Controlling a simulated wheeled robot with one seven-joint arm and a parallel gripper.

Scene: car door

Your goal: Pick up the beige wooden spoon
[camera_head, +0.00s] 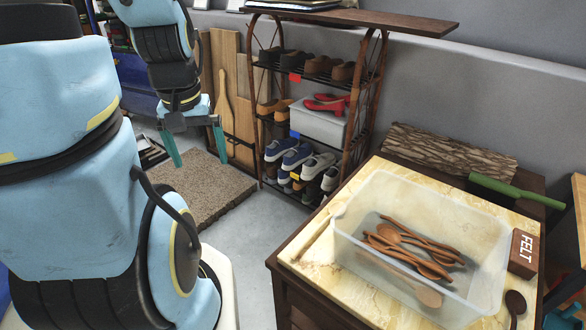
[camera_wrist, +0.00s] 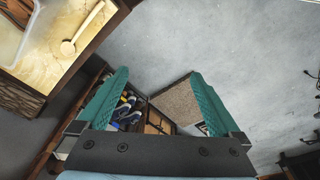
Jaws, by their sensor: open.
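A beige wooden spoon (camera_head: 318,233) lies on the light tabletop (camera_head: 302,254), along the left side of a clear plastic bin. Its round end points toward the back. The spoon also shows at the upper left of the wrist view (camera_wrist: 82,30). My gripper (camera_head: 196,157) is open and empty, pointing down over the floor to the left of the table, well apart from the spoon. Its two green fingers (camera_wrist: 158,75) are spread in the wrist view.
The clear bin (camera_head: 485,300) holds several brown spoons (camera_head: 400,245). A shoe rack (camera_head: 325,68) stands behind.

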